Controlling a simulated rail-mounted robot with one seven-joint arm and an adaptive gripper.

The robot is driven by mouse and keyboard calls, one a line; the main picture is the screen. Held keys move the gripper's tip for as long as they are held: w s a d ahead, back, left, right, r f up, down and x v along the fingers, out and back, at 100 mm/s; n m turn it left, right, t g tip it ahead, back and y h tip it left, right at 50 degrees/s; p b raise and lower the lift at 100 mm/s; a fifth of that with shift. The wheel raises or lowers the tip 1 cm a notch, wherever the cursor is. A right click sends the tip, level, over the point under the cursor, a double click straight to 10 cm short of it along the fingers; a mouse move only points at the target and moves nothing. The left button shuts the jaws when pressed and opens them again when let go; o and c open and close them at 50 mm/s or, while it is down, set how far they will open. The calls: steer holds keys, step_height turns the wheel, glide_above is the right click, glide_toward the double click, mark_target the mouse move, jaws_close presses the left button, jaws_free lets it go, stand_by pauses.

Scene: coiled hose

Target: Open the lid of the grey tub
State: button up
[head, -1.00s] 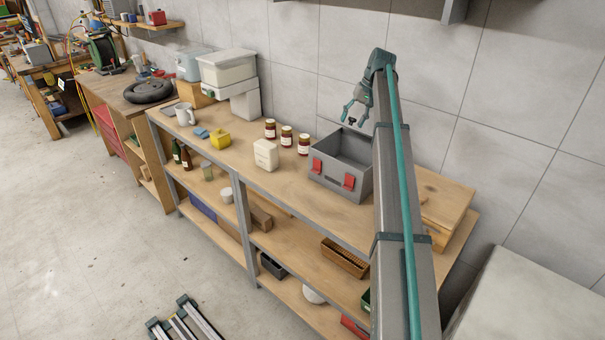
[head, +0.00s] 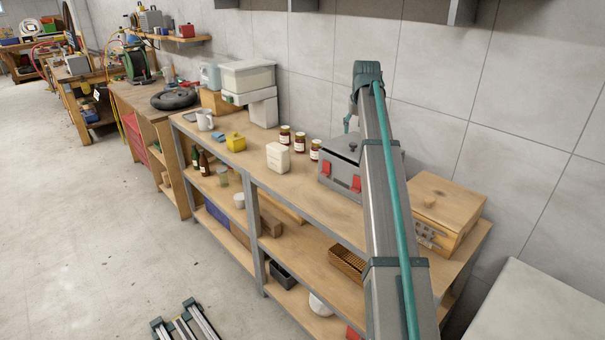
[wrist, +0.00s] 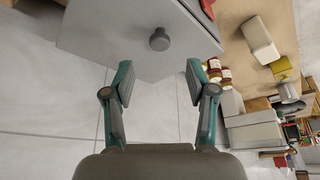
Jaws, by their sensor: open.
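The grey tub (head: 340,186) with two red latches stands on the bench top, partly behind my arm in the head view. Its grey lid (head: 343,143) lies across the top and hides the inside; I cannot tell whether it is fully seated. In the wrist view the lid (wrist: 110,30) fills the upper middle, with a round dark knob (wrist: 159,40) on it. My gripper (wrist: 160,80) is open and empty, its fingers apart, with the knob in line with the gap but beyond the fingertips. In the head view only one finger shows, above the tub's back.
A wooden box (head: 440,212) stands right of the tub. Several jars (head: 300,143) and a cream container (head: 278,158) stand to its left. The grey wall (head: 300,60) rises close behind the bench. Bench top near the yellow block (head: 235,142) is partly clear.

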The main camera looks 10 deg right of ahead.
steer(key=w+a+f+n+y, duration=0.1)
steer(key=w+a+f+n, duration=0.2)
steer(key=a+f, duration=1.3)
steer(key=shift+w+a+g+y+b, duration=0.3)
steer(key=shift+w+a+g+b, duration=0.1)
steer(key=shift+a, duration=0.65)
